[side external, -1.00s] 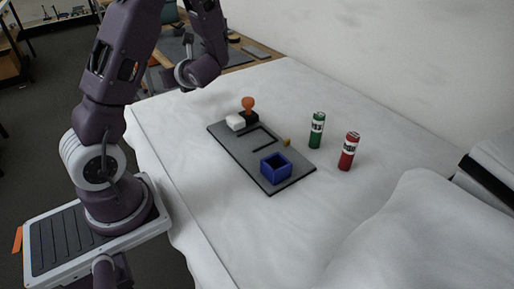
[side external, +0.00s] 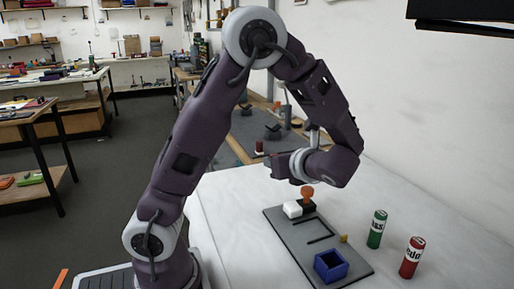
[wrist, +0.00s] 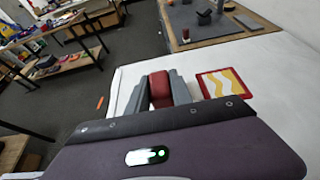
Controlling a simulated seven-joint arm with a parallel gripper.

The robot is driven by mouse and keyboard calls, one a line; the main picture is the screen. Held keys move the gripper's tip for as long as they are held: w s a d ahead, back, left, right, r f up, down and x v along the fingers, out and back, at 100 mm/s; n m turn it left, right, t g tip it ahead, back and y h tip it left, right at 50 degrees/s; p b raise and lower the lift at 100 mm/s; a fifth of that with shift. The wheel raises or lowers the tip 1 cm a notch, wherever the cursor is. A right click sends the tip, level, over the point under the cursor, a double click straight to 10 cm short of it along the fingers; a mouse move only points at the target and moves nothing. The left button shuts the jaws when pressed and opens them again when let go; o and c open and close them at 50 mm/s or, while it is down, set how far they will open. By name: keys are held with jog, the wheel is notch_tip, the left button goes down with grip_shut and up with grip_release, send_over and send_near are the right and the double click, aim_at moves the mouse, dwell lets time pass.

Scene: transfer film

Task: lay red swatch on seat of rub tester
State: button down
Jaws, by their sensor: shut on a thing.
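In the wrist view my gripper (wrist: 159,76) has its two grey fingers shut on a dark red piece (wrist: 160,89), which looks like the red swatch. It is held above the white table. In the side view my gripper (side external: 279,167) is at the far left end of the rub tester, its fingers and the held piece mostly hidden. The rub tester (side external: 285,229) is a dark grey board. A black bracket (side external: 316,233), perhaps its seat, lies on the middle of the board and looks empty.
The board carries a white block (side external: 292,209), an orange-knobbed stamp (side external: 307,192) and an open blue box (side external: 330,266). A green can (side external: 376,229) and a red can (side external: 411,257) stand to its right. A red-framed, yellow-waved card (wrist: 226,83) lies on the white table.

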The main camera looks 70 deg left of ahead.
jog(key=s+d, duration=0.2)
jog(key=d, duration=0.7)
send_over(283, 243)
notch_tip(283, 243, down, 5)
jog(key=shift+f, duration=4.3)
jog(key=shift+f, duration=0.3)
jog(key=c, duration=1.1)
grip_release()
jog(key=shift+o, duration=0.2)
